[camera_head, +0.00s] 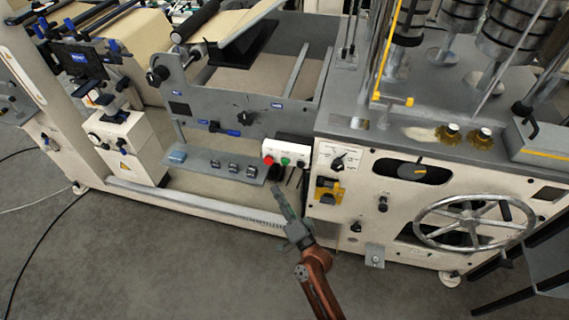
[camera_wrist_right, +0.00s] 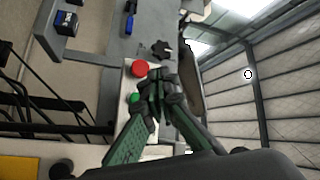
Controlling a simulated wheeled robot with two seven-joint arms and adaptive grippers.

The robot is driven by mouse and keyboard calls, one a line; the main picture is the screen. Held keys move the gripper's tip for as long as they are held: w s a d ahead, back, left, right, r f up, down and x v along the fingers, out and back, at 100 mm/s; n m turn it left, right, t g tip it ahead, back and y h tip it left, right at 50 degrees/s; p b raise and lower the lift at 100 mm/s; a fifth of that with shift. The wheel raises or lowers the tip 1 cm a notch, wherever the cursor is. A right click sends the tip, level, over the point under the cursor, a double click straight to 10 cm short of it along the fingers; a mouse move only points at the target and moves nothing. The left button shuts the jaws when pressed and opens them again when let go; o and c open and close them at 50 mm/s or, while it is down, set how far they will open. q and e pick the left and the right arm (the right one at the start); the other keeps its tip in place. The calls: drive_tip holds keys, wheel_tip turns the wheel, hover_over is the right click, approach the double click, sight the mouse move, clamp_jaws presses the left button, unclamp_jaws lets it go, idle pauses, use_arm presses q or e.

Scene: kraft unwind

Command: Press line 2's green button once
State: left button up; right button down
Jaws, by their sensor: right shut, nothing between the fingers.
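A white button box (camera_head: 289,149) sits on the machine frame, left of the big cream cabinet. In the head view it carries a red button (camera_head: 268,160), a green button (camera_head: 285,161) and a dark one (camera_head: 300,163). Which line it belongs to cannot be read. My right gripper (camera_head: 278,190) is shut and empty, below the box in the head view. In the right wrist view the shut fingertips (camera_wrist_right: 157,82) overlap the box beside the red button (camera_wrist_right: 139,68) and green button (camera_wrist_right: 134,98). Contact cannot be told. My left gripper is not in view.
A grey shelf (camera_head: 200,163) with several small dark items lies left of the box. The cream cabinet (camera_head: 345,215) with a large handwheel (camera_head: 474,222) stands to the right. The grey floor (camera_head: 170,270) in front is mostly clear, with cables at the left.

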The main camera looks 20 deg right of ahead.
sight(285, 162)
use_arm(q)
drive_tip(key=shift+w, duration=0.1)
use_arm(e)
drive_tip(key=shift+w+d, duration=0.1)
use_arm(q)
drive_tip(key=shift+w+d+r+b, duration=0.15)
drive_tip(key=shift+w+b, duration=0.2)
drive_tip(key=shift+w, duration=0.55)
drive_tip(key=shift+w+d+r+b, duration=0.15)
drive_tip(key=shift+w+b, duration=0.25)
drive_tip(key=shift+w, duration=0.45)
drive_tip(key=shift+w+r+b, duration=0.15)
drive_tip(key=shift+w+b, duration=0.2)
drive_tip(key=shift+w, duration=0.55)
use_arm(e)
drive_tip(key=w+d, duration=0.4)
drive_tip(key=w, duration=0.3)
drive_tip(key=shift+d, duration=0.4)
drive_tip(key=shift+w, duration=0.15)
drive_tip(key=shift+w+d, duration=0.2)
drive_tip(key=shift+w, duration=0.05)
